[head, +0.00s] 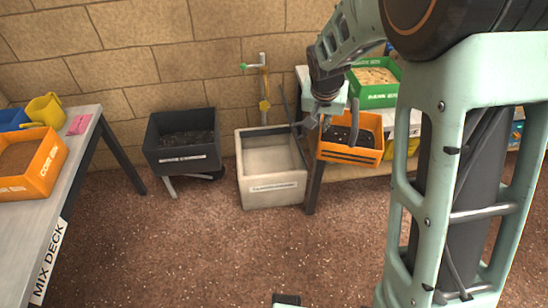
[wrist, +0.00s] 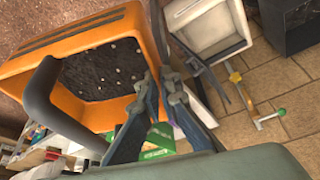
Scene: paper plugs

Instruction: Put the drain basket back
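I cannot make out a drain basket with certainty in either view. A pale sink-like tub (head: 272,198) stands on the floor against the wall; its visible inside looks bare. The tub also shows at the top of the wrist view (wrist: 205,28). My gripper (head: 326,122) is above and beside an orange crate (head: 350,154) of dark, speckled soil. Dark strips near the tips and a thick grey curved piece hide whether anything is held.
A green-handled tap post (head: 263,85) stands behind the tub. A dark bin (head: 183,152) is left of it, and a green crate (head: 385,97) is behind the orange one. The mix deck (head: 72,165) is at left. Open floor lies in front.

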